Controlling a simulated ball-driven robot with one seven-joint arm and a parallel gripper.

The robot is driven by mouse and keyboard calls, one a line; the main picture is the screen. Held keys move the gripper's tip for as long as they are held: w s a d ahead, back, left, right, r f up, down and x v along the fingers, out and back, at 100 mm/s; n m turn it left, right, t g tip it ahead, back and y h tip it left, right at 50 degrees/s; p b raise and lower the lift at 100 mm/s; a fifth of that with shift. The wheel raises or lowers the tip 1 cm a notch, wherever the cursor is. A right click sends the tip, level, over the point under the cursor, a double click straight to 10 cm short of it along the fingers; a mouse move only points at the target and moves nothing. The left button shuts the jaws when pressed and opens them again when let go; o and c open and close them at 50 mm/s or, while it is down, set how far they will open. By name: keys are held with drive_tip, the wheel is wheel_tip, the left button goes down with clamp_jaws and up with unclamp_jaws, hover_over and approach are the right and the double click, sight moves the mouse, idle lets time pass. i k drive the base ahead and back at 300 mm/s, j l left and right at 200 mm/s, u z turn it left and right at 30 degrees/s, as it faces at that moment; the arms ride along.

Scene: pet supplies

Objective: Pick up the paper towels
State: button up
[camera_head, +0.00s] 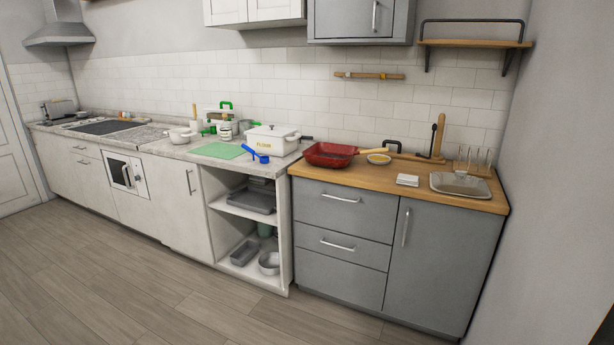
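A small flat white stack (407,180) lies on the wooden countertop (385,191) above the grey cabinets. It looks like folded paper towels, but it is too small to be sure. No upright paper towel roll is clearly visible. My gripper is not in this view.
The wooden floor (130,290) is clear.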

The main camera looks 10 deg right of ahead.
sight(402, 179)
drive_tip(key=i+j+u, duration=0.1)
drive_tip(key=i+u, duration=0.25)
drive_tip(key=i, duration=0.4)
drive_tip(key=i+l+u, duration=0.1)
drive_tip(key=i+u, duration=0.25)
drive_tip(key=i, duration=0.35)
drive_tip(key=i+z, duration=0.3)
drive_tip(key=i, duration=0.15)
drive_tip(key=i+z, duration=0.35)
drive_tip(key=i+j, duration=0.05)
drive_tip(key=i, duration=0.05)
